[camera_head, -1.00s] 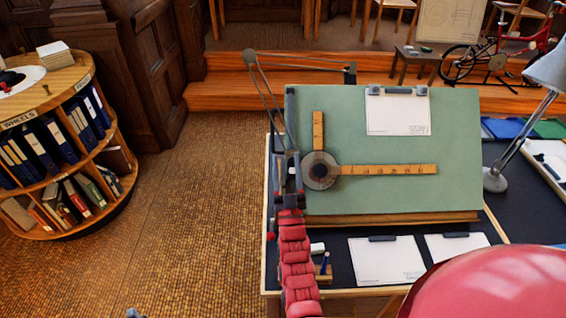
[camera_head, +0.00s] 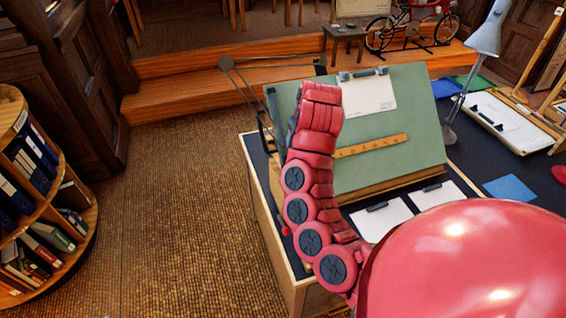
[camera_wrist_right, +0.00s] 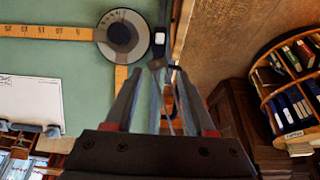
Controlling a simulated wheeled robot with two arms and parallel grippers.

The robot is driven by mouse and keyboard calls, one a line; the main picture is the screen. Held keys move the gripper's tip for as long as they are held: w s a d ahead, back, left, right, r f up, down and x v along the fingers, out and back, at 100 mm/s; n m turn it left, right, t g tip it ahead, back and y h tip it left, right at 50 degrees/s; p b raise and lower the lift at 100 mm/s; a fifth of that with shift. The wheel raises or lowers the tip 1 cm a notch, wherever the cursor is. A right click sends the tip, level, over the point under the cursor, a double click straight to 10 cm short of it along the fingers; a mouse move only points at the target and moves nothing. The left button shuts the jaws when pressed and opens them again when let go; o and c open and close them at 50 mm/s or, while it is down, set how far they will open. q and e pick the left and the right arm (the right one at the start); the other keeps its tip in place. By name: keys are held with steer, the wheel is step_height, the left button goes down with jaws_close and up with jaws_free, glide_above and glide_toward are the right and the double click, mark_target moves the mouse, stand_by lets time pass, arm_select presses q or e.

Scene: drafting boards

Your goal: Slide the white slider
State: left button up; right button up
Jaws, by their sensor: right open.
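In the right wrist view, a small block with a white face (camera_wrist_right: 160,40) sits on the dark rail at the drafting board's edge, beside the round protractor head (camera_wrist_right: 122,36). It looks like the white slider. My right gripper (camera_wrist_right: 160,72) is open, its two fingers pointing toward the rail just short of the white block. A small dark part shows between the fingertips, and I cannot tell whether they touch it. In the head view, my red arm covers the left side of the green board (camera_head: 385,125) and hides the slider, protractor head and gripper. My left gripper is not in view.
A wooden ruler (camera_head: 371,145) lies across the board. Folding linkage arms (camera_head: 275,62) stand behind it. A paper sheet (camera_head: 368,97) is clipped at its top. A lamp (camera_head: 484,40) stands right of the board. A round bookshelf (camera_head: 40,205) is at left, with open floor between.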

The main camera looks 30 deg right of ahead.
steer(key=x, duration=1.5)
steer(key=shift+s+d+f, duration=0.1)
steer(key=shift+s+f, duration=0.2)
steer(key=shift+f, duration=0.2)
steer(key=shift+w+f, duration=0.2)
steer(key=shift+f, duration=0.35)
jaws_close()
stand_by(0.5)
